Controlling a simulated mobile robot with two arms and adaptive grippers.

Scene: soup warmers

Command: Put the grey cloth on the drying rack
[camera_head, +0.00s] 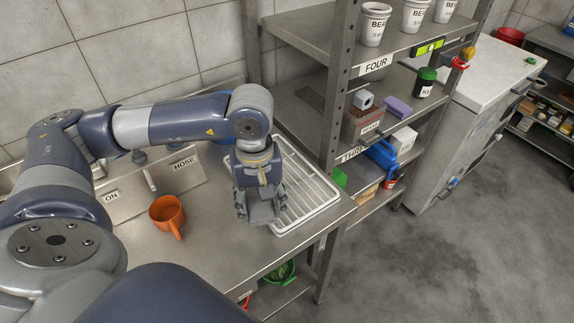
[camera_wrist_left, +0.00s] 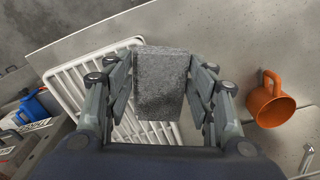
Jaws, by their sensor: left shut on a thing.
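My left gripper (camera_head: 259,212) is over the left part of the white drying rack (camera_head: 310,198) in the head view. In the left wrist view it is shut on the grey cloth (camera_wrist_left: 162,85), a folded block between the fingers. The white wire rack also shows in the left wrist view (camera_wrist_left: 72,80), partly behind the cloth and fingers. Whether the cloth touches the rack cannot be told. My right gripper is not in view.
An orange mug (camera_head: 167,215) stands on the steel counter (camera_head: 215,255), left of the gripper. A sink with labels is behind it. Steel shelving (camera_head: 327,140) with cups and boxes rises right of the rack. The front counter is clear.

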